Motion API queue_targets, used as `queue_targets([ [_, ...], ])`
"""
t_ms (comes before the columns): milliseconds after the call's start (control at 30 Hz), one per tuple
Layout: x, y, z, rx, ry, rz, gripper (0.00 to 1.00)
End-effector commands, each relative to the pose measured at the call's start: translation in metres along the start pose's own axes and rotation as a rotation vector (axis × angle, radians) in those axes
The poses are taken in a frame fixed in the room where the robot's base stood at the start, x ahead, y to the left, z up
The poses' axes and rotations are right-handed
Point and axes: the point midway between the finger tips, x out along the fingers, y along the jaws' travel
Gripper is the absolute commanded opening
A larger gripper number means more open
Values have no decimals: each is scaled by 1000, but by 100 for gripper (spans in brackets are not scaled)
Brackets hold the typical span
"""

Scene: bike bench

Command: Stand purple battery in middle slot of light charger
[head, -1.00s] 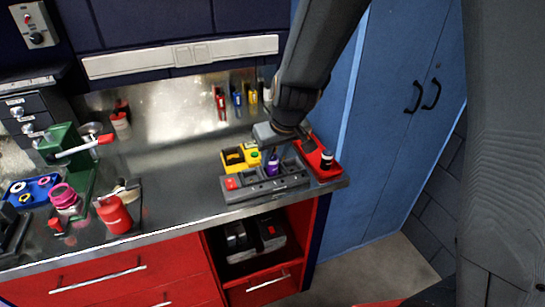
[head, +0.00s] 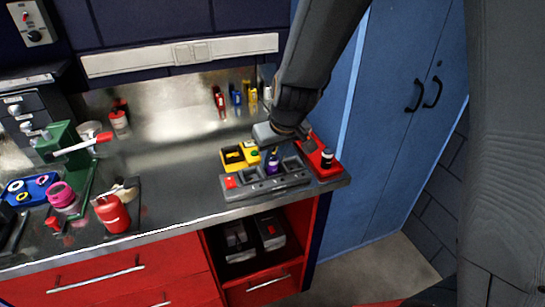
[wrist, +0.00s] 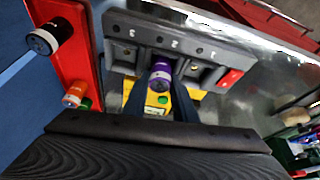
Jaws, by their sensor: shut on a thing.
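The purple battery (head: 272,161) is upright between the fingers of my gripper (head: 272,148). In the wrist view the battery (wrist: 160,76) shows a pale top and purple side, with a dark finger of my gripper (wrist: 159,88) on each side. My gripper is shut on it. The grey charger (head: 262,186) has a row of three slots and a red button at its left end. The battery is at the middle slot of this charger (wrist: 165,36). Its lower end is hidden, so I cannot tell how deep it sits.
A yellow tray (head: 232,158) stands just behind the charger. A red stand (head: 324,172) with a dark cylinder is close on the right, near the bench edge. A red bottle (head: 112,214) and a green press (head: 66,150) stand left. The bench middle is clear.

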Motion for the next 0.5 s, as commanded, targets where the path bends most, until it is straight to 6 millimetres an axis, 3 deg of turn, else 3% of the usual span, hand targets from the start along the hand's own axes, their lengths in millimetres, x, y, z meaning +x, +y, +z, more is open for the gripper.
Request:
queue_targets([
  [233,5,0,2,0,1,0,0],
  [267,4,0,1,0,1,0,28],
  [300,4,0,1,0,1,0,33],
  [500,4,0,1,0,0,0,33],
])
